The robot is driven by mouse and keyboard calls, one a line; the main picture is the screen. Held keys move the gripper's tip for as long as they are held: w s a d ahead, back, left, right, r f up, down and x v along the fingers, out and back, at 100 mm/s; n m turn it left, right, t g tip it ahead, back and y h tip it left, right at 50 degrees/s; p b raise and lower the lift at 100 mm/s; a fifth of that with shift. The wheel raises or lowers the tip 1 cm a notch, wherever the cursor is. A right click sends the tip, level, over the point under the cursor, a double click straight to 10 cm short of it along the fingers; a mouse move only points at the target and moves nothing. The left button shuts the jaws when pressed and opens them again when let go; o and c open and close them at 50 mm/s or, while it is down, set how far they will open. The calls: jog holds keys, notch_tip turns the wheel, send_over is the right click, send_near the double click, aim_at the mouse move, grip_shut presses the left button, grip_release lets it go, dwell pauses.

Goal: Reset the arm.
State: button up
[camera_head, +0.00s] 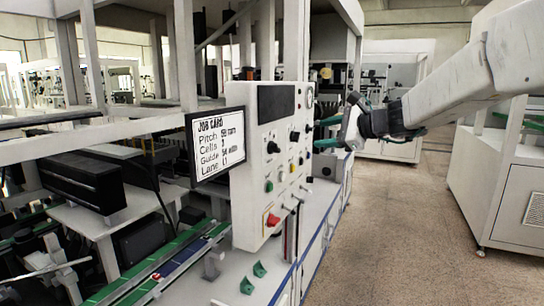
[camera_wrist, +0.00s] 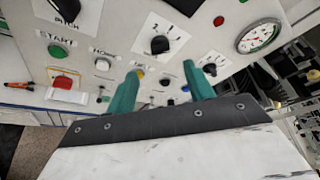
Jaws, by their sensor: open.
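My gripper (camera_head: 330,133) reaches in from the right with its green fingers pointing left, at the right side of the white control panel (camera_head: 240,150). In the wrist view my gripper (camera_wrist: 157,86) shows two green fingers spread apart with nothing between them. Beyond the fingers is the panel face, tilted in the picture, with a black selector knob (camera_wrist: 160,45), a green start button (camera_wrist: 57,51) and a red switch (camera_wrist: 62,82). I cannot tell whether a fingertip touches the panel.
A job card screen (camera_head: 217,143) hangs left of the panel. A round gauge (camera_wrist: 259,36) sits at the panel's edge. A white cabinet (camera_head: 500,190) stands at right. Open floor (camera_head: 385,230) lies between.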

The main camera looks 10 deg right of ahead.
jog(key=s+a+f+n+g+h, duration=0.1)
jog(key=s+a+f+n+g, duration=0.1)
jog(key=s+f+n+g, duration=0.5)
jog(key=s+a+f+n+g+h, duration=0.1)
jog(key=s+a+f+n, duration=0.3)
jog(key=s, duration=0.7)
jog(key=s+d+f+n+h, duration=0.1)
jog(key=s+f+n+h, duration=0.1)
jog(key=s, duration=0.6)
jog(key=s+d+f+n+g+h, duration=0.1)
jog(key=s+d+f+n+h, duration=0.1)
jog(key=s, duration=0.6)
jog(key=s+d+f+n+g+h, duration=0.1)
jog(key=s+d+f+n+h, duration=0.1)
jog(key=s, duration=0.6)
jog(key=shift+s+f+n+h, duration=0.2)
jog(key=shift+n+h, duration=0.4)
jog(key=shift+n, duration=0.4)
